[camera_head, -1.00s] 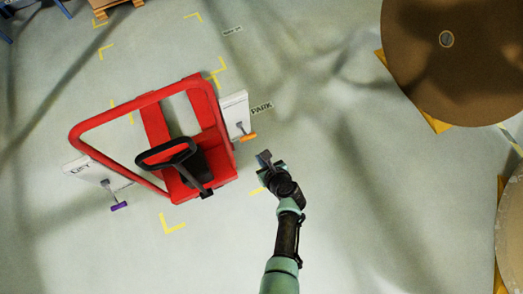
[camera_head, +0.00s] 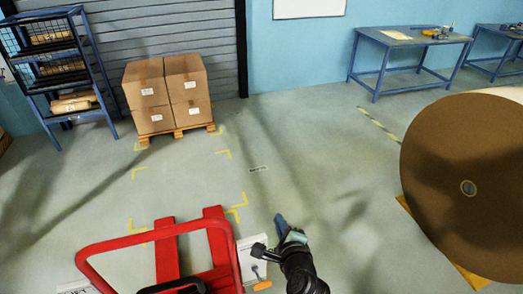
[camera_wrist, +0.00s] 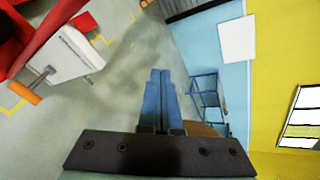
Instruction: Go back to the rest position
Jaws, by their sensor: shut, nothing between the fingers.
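My gripper (camera_head: 281,226) is in the lower middle of the head view, just right of the red pallet truck. In the wrist view its two blue fingers (camera_wrist: 159,80) lie together, shut with nothing between them. The red pallet truck (camera_head: 160,240) is at the bottom of the head view, partly cut off. Its white side panel (camera_head: 250,262) with an orange-tipped lever (camera_head: 262,285) stands close to the left of my gripper. The wrist view also shows this panel and the orange lever at its upper left. No contact shows between my gripper and the truck.
A large brown kraft roll (camera_head: 468,150) stands at the right. Boxes (camera_head: 168,90) on a pallet (camera_head: 178,134) and a blue rack (camera_head: 62,75) are at the back left. Blue tables (camera_head: 410,45) stand by the far wall. The middle floor (camera_head: 320,150) is clear.

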